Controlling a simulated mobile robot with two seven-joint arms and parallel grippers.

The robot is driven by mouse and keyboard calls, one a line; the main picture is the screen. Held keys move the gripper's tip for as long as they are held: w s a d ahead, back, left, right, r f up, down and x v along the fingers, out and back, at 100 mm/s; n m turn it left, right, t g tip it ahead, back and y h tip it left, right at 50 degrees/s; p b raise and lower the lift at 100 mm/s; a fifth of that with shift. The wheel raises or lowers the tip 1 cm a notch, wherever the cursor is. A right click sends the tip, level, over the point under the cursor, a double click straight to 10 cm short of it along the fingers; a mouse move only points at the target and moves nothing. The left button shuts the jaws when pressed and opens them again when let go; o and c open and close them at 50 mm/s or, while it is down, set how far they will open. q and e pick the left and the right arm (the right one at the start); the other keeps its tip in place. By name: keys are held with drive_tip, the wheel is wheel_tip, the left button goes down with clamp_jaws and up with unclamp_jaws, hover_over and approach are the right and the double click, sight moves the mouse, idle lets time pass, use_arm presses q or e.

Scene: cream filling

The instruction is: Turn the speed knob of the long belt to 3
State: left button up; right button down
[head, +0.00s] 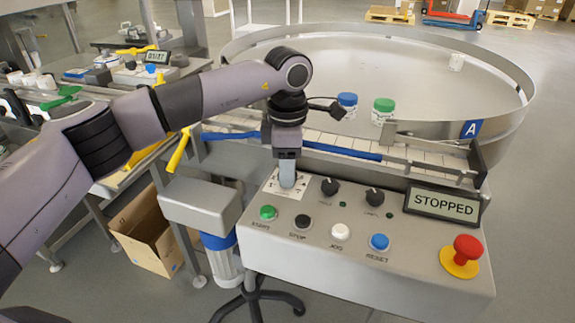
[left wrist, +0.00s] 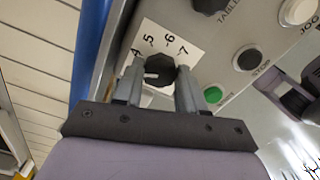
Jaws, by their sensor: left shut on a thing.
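My left gripper (head: 288,180) reaches down onto the panel of the grey control box. In the left wrist view its two fingers (left wrist: 159,82) are shut on the black speed knob (left wrist: 162,68), one on each side. The knob sits on a white dial plate (left wrist: 178,38), which also shows in the head view (head: 272,187). The numbers 4, 5, 6 and 7 are readable. The knob's white mark points left at the left finger, just below the 4. The number there is hidden. The gripper hides the knob in the head view. My right gripper is not in view.
Two more black knobs (head: 330,187) (head: 375,196) stand right of the dial. Start (head: 268,212), stop (head: 302,222), jog (head: 340,231) and reset (head: 379,242) buttons line the front. A display (head: 443,205) reads STOPPED, near a red emergency button (head: 467,249). The belt (head: 345,163) runs behind.

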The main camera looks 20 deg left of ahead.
use_arm(q)
drive_tip(key=shift+n, duration=1.3)
drive_tip(key=o, duration=1.1)
drive_tip(key=shift+c, duration=0.2)
drive_tip(key=shift+r, duration=3.65)
drive_tip(key=shift+s+f, duration=0.1)
